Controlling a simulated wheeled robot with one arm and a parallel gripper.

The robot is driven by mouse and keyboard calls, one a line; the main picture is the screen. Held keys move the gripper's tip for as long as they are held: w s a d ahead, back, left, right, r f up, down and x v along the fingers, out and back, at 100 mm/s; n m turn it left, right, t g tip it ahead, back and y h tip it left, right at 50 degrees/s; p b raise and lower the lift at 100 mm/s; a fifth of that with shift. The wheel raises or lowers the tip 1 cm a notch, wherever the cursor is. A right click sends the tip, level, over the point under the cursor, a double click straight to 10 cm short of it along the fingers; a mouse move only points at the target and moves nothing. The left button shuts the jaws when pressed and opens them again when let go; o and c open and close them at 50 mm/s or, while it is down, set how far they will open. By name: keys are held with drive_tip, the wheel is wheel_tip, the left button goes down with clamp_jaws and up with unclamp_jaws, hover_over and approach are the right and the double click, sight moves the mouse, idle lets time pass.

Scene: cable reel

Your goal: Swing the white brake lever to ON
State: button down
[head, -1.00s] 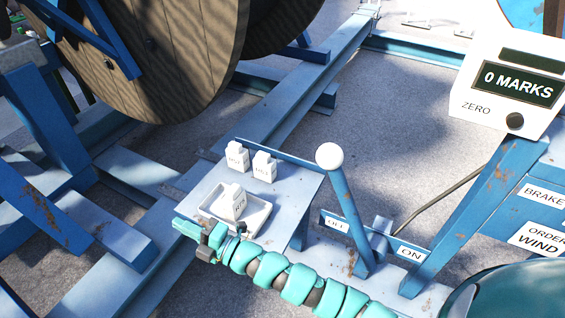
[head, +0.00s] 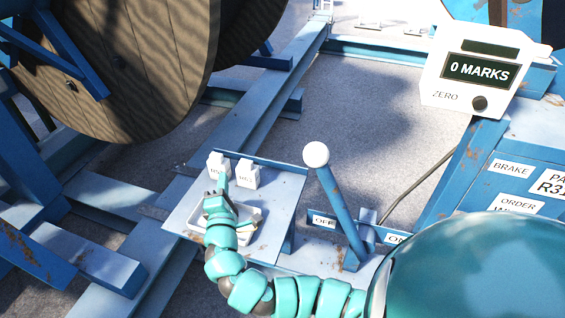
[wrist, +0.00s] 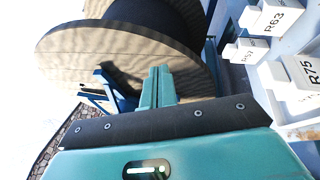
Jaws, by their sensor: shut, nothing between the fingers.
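The brake lever is a blue bar (head: 340,210) with a white ball knob (head: 316,154) on top. It leans up and to the left, its foot between the OFF label (head: 322,221) and the ON label (head: 396,239). My gripper (head: 222,182) is left of the lever, over the small shelf and apart from the lever. In the wrist view its fingers (wrist: 158,84) are together with nothing between them. The lever is not in the wrist view.
White tagged blocks (head: 247,175) stand on the shelf (head: 284,190) by a white tray (head: 256,214), close to my gripper. A wooden cable reel (head: 130,75) stands at back left. A counter box (head: 478,72) reading 0 MARKS stands right of the lever.

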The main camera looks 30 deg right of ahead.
drive_tip(key=s+d+f+m+g+h, duration=0.2)
drive_tip(key=s+d+m+g+h, duration=0.2)
drive_tip(key=d, duration=0.6)
drive_tip(key=s+g+h, duration=0.1)
drive_tip(key=g+h, duration=0.1)
drive_tip(key=shift+s+m+g, duration=0.3)
drive_tip(key=shift+g, duration=0.1)
drive_tip(key=w+d+p, duration=0.1)
drive_tip(key=d+p, duration=0.2)
drive_tip(key=d, duration=0.2)
drive_tip(key=w+d+r+p, duration=0.1)
drive_tip(key=w+d+p, duration=0.1)
drive_tip(key=d, duration=0.4)
drive_tip(key=shift+w+r+p, duration=0.25)
drive_tip(key=shift+r+p, duration=0.05)
drive_tip(key=shift+p, duration=0.35)
